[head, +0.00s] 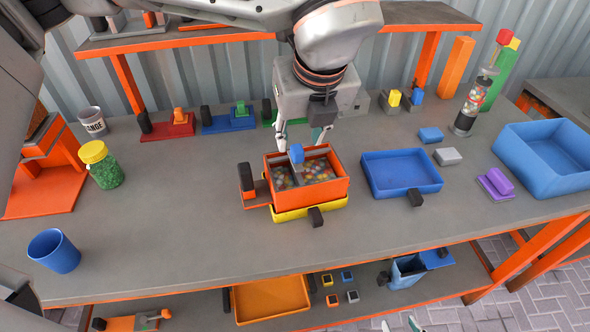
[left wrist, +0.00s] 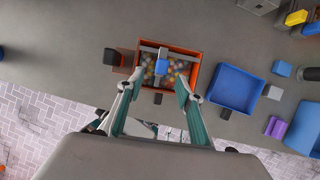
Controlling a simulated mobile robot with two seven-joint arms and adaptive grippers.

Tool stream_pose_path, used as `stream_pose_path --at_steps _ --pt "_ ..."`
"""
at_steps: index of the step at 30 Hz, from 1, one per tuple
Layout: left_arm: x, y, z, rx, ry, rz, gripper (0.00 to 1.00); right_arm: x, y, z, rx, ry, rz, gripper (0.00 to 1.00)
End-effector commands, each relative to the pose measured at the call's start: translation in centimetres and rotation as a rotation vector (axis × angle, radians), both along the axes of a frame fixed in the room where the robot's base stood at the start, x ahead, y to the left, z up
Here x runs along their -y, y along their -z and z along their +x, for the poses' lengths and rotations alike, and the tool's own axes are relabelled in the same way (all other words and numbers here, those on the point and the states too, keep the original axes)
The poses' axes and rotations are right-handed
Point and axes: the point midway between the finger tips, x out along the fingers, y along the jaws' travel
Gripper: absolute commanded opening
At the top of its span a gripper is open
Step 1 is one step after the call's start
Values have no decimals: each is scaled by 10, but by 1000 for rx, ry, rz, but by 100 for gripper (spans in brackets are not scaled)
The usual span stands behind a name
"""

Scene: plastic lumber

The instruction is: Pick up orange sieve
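The orange sieve (head: 322,189) is a box holding many coloured pellets. It sits upright on a yellow tray (head: 290,214) near the middle of the table. A grey bar with a blue knob (head: 296,154) spans its top, and a black handle (head: 246,177) is at its left side. The sieve also shows in the left wrist view (left wrist: 195,75). My left gripper (head: 301,140) is open and empty above the sieve's back edge; its fingers (left wrist: 159,88) are apart in the left wrist view. The fingertips of my right gripper (head: 400,325) show apart at the bottom edge.
A blue tray (head: 380,187) stands close right of the sieve. A large blue bin (head: 541,180) is at the far right. A green-filled jar (head: 110,176) and blue cup (head: 54,250) are at left. An orange-framed shelf (head: 420,14) stands behind. The table front is clear.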

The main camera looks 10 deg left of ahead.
Motion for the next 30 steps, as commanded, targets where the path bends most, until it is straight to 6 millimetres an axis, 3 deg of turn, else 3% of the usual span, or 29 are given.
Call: stream_pose_path --at_steps 5,15,25,29,30 --pt "-4 17 7 -3 0 -1 36 0 3 -4 -9 -1 0 40" --pt "-15 54 28 -5 0 0 36 -1 -12 5 14 0 3 40" --pt "-15 60 30 -3 1 -1 36 -1 -14 6 18 0 3 40" --pt "-15 60 30 -3 1 -1 2 -1 -12 5 14 0 3 40" --pt "-15 60 30 -3 1 -1 0 -1 -12 5 13 0 2 40"
